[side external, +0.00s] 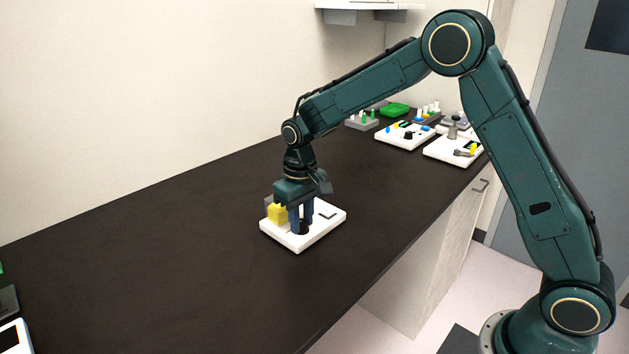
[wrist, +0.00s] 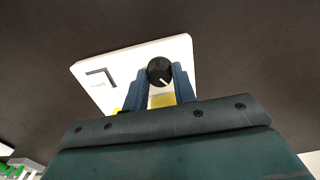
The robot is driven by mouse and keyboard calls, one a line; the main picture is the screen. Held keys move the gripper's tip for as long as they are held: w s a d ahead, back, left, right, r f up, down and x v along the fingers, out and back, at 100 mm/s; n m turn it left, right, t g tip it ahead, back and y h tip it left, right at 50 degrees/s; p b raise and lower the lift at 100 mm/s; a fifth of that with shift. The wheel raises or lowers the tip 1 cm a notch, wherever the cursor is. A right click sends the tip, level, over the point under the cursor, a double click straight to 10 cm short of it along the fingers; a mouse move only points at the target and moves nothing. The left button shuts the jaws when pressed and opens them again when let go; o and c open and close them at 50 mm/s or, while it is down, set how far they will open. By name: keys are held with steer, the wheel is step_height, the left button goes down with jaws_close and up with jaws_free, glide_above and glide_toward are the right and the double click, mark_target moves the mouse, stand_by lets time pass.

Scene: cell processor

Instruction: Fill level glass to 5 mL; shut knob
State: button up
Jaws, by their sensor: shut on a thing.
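The cell processor (side external: 325,218) is a white slab on the dark bench in the side view, and it also shows in the wrist view (wrist: 177,49). It carries a yellow block (side external: 277,213) and a black knob (wrist: 160,71) with a white pointer line. My gripper (wrist: 162,78) points down over the slab, its blue fingers on either side of the knob and shut on it. In the side view, my gripper (side external: 301,229) hides part of the slab. A dark L-shaped mark (wrist: 99,77) is on the slab. I cannot make out a level glass or its reading.
A white-edged device (side external: 14,338) is at the near left corner. The bench around the slab is clear.

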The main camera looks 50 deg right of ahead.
mark_target(301, 221)
steer(key=shift+n, duration=1.2)
steer(key=o, duration=1)
steer(key=shift+r, duration=0.2)
step_height(301, 221, up, 14)
steer(key=shift+f, duration=0.25)
steer(key=shift+r, duration=0.1)
